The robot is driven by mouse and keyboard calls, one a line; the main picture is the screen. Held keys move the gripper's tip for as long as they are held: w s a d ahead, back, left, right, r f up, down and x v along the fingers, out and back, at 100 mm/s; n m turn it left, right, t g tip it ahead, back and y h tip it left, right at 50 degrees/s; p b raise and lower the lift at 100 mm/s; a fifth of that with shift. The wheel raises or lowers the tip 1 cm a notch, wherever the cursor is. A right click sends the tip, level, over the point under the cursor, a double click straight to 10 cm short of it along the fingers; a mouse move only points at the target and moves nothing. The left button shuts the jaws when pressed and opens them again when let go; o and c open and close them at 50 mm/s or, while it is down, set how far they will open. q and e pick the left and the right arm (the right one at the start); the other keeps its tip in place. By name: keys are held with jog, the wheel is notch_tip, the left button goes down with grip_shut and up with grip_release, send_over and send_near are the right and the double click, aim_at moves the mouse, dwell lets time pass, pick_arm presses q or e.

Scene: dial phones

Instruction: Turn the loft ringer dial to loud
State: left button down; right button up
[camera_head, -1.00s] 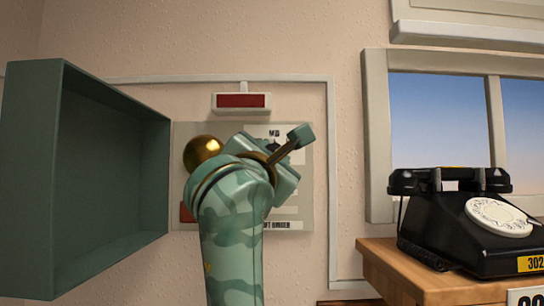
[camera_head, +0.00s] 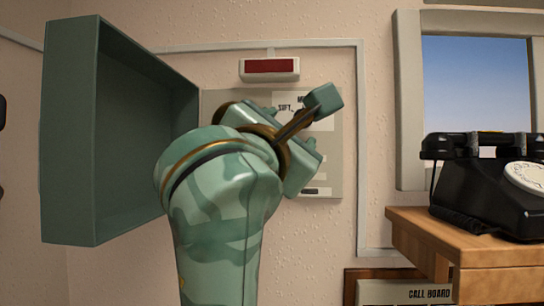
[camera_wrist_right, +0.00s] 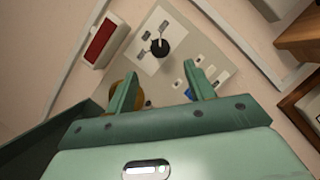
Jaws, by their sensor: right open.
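The ringer panel (camera_head: 333,180) is a pale plate on the wall, largely hidden behind my right arm in the head view. In the right wrist view its black dial (camera_wrist_right: 160,47) sits on a white label plate (camera_wrist_right: 147,60); I cannot tell which mark it points to. My right gripper (camera_wrist_right: 161,70) is open and empty, its two fingers apart and short of the panel, with the dial showing beyond the gap between their tips. In the head view my right gripper (camera_head: 290,150) covers the dial. My left gripper is not in view.
A green open box door (camera_head: 70,140) juts out left of the panel. A red lamp (camera_head: 271,66) is above it. A brass bell (camera_wrist_right: 118,88) is partly hidden by a finger. A black phone (camera_head: 490,190) stands on a wooden shelf (camera_head: 480,255) at right.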

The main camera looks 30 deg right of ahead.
jog(key=v, duration=0.7)
jog(key=shift+s, duration=0.2)
jog(key=shift+f, duration=0.1)
